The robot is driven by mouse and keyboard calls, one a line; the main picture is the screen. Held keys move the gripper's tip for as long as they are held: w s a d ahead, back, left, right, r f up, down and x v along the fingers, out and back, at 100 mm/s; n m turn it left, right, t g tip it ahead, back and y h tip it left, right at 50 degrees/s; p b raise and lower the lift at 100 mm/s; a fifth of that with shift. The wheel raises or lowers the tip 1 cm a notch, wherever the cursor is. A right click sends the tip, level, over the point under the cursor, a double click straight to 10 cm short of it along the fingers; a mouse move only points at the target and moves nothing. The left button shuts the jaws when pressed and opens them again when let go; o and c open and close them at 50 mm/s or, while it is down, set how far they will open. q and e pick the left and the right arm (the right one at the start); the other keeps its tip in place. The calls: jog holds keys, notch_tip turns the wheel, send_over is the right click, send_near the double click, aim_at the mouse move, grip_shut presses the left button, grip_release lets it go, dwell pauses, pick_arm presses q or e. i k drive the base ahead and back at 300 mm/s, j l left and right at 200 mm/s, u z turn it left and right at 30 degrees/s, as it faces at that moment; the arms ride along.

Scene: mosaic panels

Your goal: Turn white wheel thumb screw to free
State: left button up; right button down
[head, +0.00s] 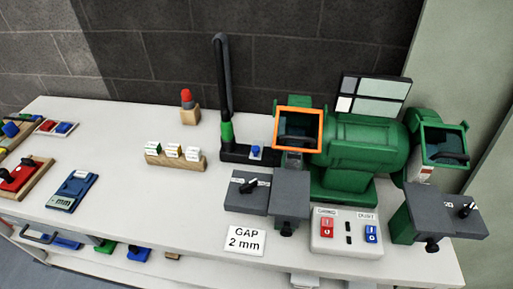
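A green bench grinder (360,148) stands at the right of the bench. Its left wheel opening has an orange frame (298,112); its right opening has a green frame (446,142). I cannot tell which wheel is white. A grey tool rest (290,198) with a black knob (287,228) below its front sits before the left wheel. Another grey rest (425,212) with a black knob (432,245) sits before the right wheel. Further black handles show on the left block (250,187) and right block (466,210). Neither of my grippers is in view.
A switch box (347,244) with red and blue switches stands between the rests. A "GAP 2 mm" card (245,240) lies on the bench (150,225).

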aim_at(463, 213)
jog(key=z, duration=1.65)
